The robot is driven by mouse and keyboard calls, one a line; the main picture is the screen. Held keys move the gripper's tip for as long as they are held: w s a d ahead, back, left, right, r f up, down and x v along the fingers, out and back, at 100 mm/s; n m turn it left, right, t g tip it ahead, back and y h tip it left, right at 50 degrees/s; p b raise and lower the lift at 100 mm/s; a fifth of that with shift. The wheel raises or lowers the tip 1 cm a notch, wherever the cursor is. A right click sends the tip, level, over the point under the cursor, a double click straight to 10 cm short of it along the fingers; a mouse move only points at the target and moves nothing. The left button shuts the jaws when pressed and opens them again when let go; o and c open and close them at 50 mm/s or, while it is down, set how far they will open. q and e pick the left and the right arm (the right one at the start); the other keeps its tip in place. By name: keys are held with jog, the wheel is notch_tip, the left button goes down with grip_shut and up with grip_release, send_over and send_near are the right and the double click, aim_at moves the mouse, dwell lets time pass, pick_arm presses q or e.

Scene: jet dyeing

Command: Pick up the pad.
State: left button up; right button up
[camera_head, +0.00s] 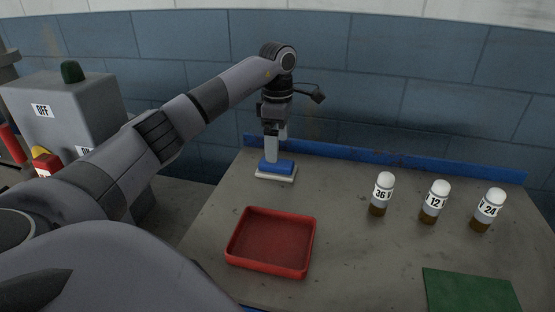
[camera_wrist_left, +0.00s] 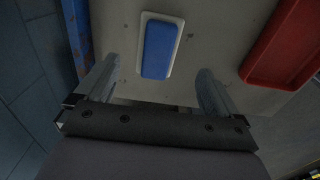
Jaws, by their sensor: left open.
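The pad is a blue block on a pale, flat base. In the head view the pad (camera_head: 277,167) lies on the table near the back left, below my left gripper (camera_head: 275,150). In the left wrist view the pad (camera_wrist_left: 159,49) lies ahead of the fingertips, roughly centred between them. My left gripper (camera_wrist_left: 156,75) is open and empty, with one finger to each side of the pad's line. Whether the fingers are level with the pad's height is hard to tell. My right gripper is not in view.
A red tray (camera_head: 270,268) stands in front of the pad. Three labelled bottles, 36 (camera_head: 381,194), 12 (camera_head: 434,202) and 24 (camera_head: 488,210), stand at the right. A green mat (camera_head: 470,291) lies front right. A blue rail (camera_head: 400,160) runs along the back. A grey control box (camera_head: 70,105) stands left.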

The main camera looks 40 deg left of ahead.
aim_at(277, 168)
pick_arm(q)
jog(key=shift+w+a, duration=0.15)
jog(key=shift+f, duration=0.2)
jog(key=shift+a+f+p, duration=0.1)
jog(key=shift+f+p, duration=0.2)
jog(key=shift+f, duration=3.05)
jog(key=c, duration=1.2)
